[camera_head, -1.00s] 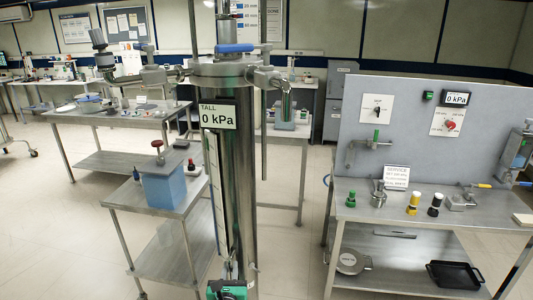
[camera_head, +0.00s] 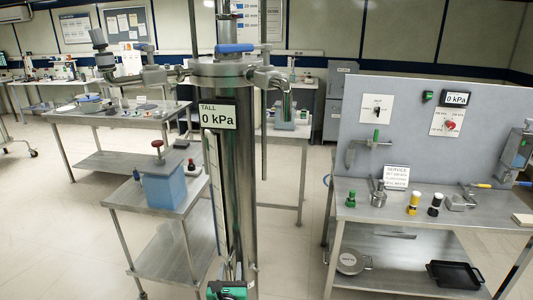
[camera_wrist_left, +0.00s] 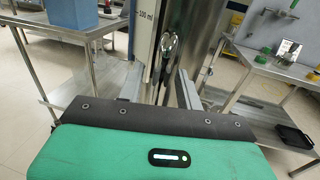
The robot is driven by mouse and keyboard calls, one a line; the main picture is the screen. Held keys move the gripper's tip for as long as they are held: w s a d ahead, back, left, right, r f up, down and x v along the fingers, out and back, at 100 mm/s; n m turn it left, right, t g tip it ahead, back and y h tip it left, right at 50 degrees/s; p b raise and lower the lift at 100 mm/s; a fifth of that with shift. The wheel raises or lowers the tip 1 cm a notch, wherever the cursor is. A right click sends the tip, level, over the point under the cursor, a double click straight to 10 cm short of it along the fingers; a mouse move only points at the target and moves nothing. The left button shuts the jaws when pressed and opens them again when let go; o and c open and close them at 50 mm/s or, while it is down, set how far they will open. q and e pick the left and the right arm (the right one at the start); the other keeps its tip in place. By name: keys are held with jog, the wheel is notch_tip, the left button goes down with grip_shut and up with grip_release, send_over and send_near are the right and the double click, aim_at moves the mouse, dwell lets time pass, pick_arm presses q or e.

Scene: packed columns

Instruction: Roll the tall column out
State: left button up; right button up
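The tall column (camera_head: 241,185) is a shiny steel cylinder standing upright, with a "TALL 0 kPa" display (camera_head: 218,116) on its front. A blue lever (camera_head: 235,48) sits on its top cap, with pipe fittings on both sides. A white scale strip (camera_head: 214,190) runs down its left side. My left gripper (camera_wrist_left: 160,88) is low at the column's front; its green body shows at the bottom of the head view (camera_head: 228,290). Its fingers look apart, with a chrome knob (camera_wrist_left: 170,44) just beyond them. Contact with the knob cannot be told. The column's foot is out of view. My right gripper is not in view.
A steel cart (camera_head: 133,199) with a blue container (camera_head: 164,187) stands close at the left. A service bench (camera_head: 345,211) with valves, bottles and a grey back panel (camera_head: 355,115) stands at the right. A black tray (camera_head: 456,275) lies on its lower shelf. Floor shows between them.

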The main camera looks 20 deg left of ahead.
pick_arm(q)
jog(key=v, duration=0.8)
jog(key=shift+r, duration=0.2)
dwell(0.8)
